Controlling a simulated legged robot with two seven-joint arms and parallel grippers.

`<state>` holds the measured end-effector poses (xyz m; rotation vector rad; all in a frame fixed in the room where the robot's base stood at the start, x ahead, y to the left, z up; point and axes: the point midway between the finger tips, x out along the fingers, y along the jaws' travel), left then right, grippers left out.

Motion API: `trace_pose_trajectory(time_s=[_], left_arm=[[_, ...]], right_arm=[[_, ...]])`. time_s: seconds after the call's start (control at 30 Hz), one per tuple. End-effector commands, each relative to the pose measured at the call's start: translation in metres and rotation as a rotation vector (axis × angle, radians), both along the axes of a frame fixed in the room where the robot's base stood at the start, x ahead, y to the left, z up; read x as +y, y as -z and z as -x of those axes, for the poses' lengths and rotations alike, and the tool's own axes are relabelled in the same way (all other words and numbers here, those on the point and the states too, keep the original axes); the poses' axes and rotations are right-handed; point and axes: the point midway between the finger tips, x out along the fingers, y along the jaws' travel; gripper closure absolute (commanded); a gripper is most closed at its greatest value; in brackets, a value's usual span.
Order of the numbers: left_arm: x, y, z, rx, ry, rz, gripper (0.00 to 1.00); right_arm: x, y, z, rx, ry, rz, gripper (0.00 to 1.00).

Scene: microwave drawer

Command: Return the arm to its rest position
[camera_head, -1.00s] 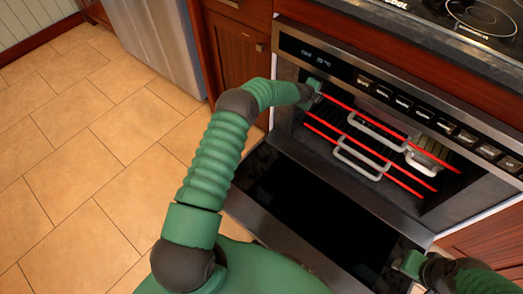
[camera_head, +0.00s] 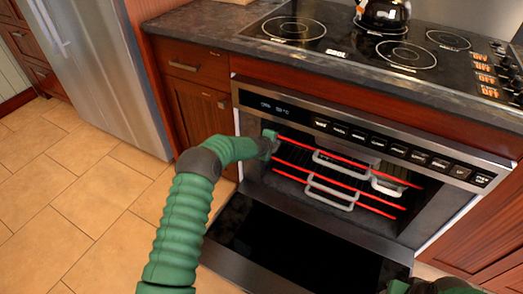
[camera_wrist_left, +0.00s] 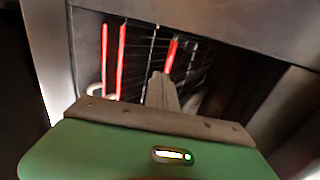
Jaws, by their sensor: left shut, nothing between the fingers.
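My left arm (camera_head: 180,220) reaches up from the bottom of the head view to the oven. My left gripper (camera_head: 273,140) is shut and empty at the left edge of the oven opening, close to the end of the upper red-fronted rack (camera_head: 345,162). In the left wrist view the shut fingers (camera_wrist_left: 163,88) point into the oven, with red rack bars (camera_wrist_left: 121,62) beyond them. I cannot tell whether they touch a rack. Part of my right gripper (camera_head: 398,287) shows at the bottom right; its fingers are mostly cut off.
The oven door (camera_head: 290,245) hangs open below the cavity. Grey-handled pans (camera_head: 330,195) sit on the racks. A cooktop (camera_head: 370,45) with a kettle (camera_head: 383,14) is above. A fridge (camera_head: 95,70) stands left. The tiled floor (camera_head: 80,200) at left is clear.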

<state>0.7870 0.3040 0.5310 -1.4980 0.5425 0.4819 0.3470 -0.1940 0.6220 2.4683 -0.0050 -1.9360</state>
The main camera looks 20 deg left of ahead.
Motion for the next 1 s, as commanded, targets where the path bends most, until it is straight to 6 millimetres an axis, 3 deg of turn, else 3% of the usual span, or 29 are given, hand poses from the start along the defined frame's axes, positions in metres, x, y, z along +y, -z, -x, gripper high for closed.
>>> trace_pose_trajectory(time_s=[0.4,0.67,0.77,0.87,1.0], left_arm=[[0.003,-0.045,0.061,0.008,-0.003,0.001,1.0],[0.003,-0.048,0.07,0.01,-0.01,0.008,1.0],[-0.004,-0.062,0.085,0.049,-0.088,0.077,1.0],[-0.022,-0.088,0.131,0.147,-0.292,0.243,1.0],[-0.052,-0.112,0.235,0.313,-0.679,0.513,1.0]], right_arm=[[0.0,-0.029,0.0,0.001,0.0,0.0,0.57],[0.0,-0.029,0.0,0.001,0.0,0.0,0.57],[0.0,-0.029,0.0,0.001,0.0,0.0,0.57],[0.0,-0.029,0.0,0.001,0.0,0.0,0.57],[0.0,-0.029,0.0,0.001,0.0,0.0,0.57]])
